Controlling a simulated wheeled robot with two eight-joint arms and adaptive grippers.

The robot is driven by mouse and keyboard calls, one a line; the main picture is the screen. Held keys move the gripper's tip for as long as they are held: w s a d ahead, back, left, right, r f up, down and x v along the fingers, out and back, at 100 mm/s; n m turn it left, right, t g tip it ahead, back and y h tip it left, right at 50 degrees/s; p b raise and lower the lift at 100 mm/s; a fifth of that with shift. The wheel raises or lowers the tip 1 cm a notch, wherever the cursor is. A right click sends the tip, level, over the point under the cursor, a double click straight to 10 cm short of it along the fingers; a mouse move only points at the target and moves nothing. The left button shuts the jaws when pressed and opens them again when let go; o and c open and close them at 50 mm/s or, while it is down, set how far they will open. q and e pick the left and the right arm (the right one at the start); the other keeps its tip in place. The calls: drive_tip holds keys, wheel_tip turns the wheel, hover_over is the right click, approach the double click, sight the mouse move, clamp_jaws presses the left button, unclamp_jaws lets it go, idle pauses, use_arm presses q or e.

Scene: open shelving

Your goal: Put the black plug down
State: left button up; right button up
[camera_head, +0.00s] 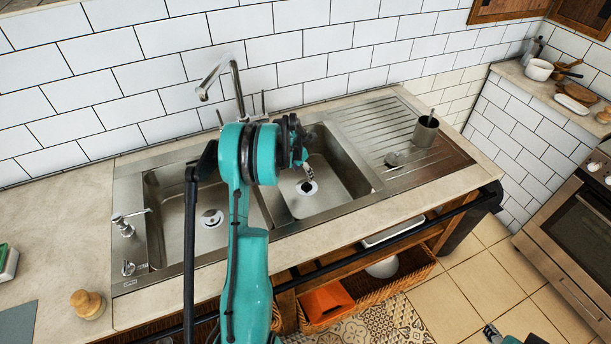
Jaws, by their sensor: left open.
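My left gripper (308,172) reaches down into the right basin (345,178) of the steel sink, just above its drain (306,187). It is open, and I see nothing held between its fingers. A small dark spot shows in the middle of the pale drain ring; I cannot tell whether this is the black plug.
The left basin (170,212) has its own drain (212,218). A faucet (236,88) stands behind the basins. A wooden-topped brush (87,304) sits on the left counter. A black rail (400,238) runs along the front.

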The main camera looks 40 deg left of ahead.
use_arm(q)
drive_tip(key=s+d+r+m+t, duration=0.1)
drive_tip(key=s+d+r+m, duration=0.3)
drive_tip(key=d+r+m, duration=0.5)
drive_tip(key=s+d+r+m, duration=0.3)
drive_tip(key=d+r+m, duration=0.3)
drive_tip(key=d+r, duration=0.4)
drive_tip(key=s+d+r+m+t, duration=0.1)
drive_tip(key=s+d+m+t, duration=0.1)
drive_tip(key=s+d+m, duration=1.3)
drive_tip(key=shift+s+m+t+p, duration=0.45)
drive_tip(key=shift+s+m, duration=0.3)
drive_tip(key=shift+m, duration=1.65)
drive_tip(key=shift+r, duration=0.1)
